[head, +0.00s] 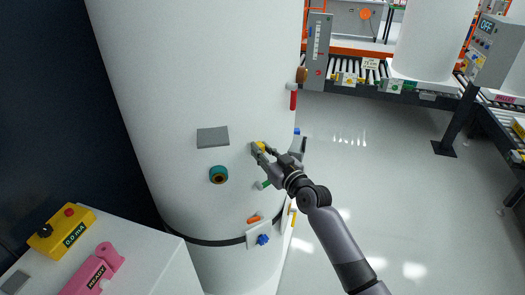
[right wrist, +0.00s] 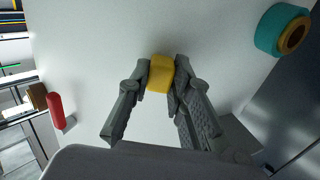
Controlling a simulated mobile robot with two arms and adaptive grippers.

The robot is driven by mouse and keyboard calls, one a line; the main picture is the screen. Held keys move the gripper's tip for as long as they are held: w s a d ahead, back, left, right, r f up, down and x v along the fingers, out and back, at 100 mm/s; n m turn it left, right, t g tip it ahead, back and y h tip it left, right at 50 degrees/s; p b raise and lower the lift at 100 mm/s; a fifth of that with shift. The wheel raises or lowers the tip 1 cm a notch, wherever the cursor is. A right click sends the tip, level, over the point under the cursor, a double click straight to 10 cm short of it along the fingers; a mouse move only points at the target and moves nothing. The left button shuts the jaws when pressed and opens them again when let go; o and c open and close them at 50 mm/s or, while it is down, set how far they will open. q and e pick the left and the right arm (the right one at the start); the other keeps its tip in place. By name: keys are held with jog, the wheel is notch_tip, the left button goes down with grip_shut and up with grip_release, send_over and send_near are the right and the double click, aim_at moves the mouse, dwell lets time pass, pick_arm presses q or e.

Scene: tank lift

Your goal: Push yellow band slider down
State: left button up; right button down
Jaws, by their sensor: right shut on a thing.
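The yellow slider (head: 259,146) is a small block on the curved wall of the white tank (head: 225,60), right of a grey plate. In the right wrist view the yellow slider (right wrist: 160,73) sits between the two fingertips, close against the white wall. My right gripper (head: 258,152) is shut on it; the fingers (right wrist: 160,82) press its two sides. The fingers partly hide the slider in the head view. My left gripper is not in view.
A grey plate (head: 213,137) and a teal ring knob (head: 218,175) are left of the gripper. A red handle (head: 293,97) is above right. A dark band with a blue knob (head: 263,239) is below. A white cabinet (head: 150,268) stands lower left; open floor lies right.

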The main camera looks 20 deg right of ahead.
notch_tip(320, 180, down, 2)
jog(key=shift+f+b, duration=0.2)
jog(key=shift+b, duration=0.9)
jog(key=c, duration=1.4)
grip_release()
jog(key=shift+c, duration=0.2)
jog(key=v, duration=1.2)
